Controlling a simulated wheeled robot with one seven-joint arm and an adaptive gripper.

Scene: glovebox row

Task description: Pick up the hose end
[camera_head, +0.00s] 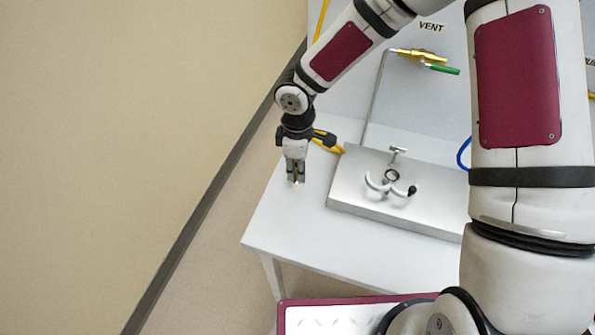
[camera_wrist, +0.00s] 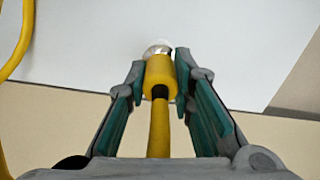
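The hose end is a yellow collar (camera_wrist: 160,75) with a bright metal tip, seen in the wrist view between the fingers of my gripper (camera_wrist: 161,82). Both teal finger pads lie against its sides. Its yellow hose runs back between the fingers toward the palm. The tip points away from the palm, toward the white tabletop. In the head view my gripper (camera_head: 296,178) points down over the left part of the white table (camera_head: 290,225), and the fingers hide most of the hose end. I cannot tell whether the tip touches the table.
A grey metal plate (camera_head: 350,202) with a white-handled fitting (camera_head: 390,184) lies right of my gripper. Yellow hose (camera_head: 329,146) lies behind the gripper. A yellow valve with a green handle (camera_head: 440,69) is on the back panel below a VENT label. Table is clear in front.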

